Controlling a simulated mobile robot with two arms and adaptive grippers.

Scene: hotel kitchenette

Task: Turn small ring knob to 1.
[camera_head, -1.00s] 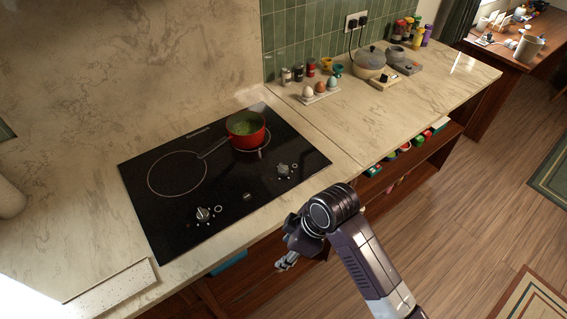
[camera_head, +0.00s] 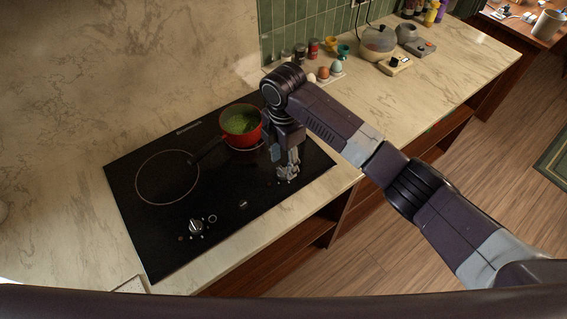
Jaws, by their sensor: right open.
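The black cooktop (camera_head: 150,238) has a large ring (camera_head: 138,190) on the left and a small ring under the red pot. The knob on the small ring's side is hidden behind my right gripper (camera_head: 287,177), which is over the cooktop's right front part, pointing down. Its fingers are open around where that knob was seen; contact cannot be told. The other knob (camera_head: 196,227), silver and black, stands clear at the front left. My left gripper is out of view.
The red pot (camera_head: 241,128) with green contents stands close left of my right gripper, its handle pointing left. Eggs (camera_head: 323,73) and spice jars (camera_head: 300,52) stand behind my arm. A lidded cooker (camera_head: 379,42) is farther back.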

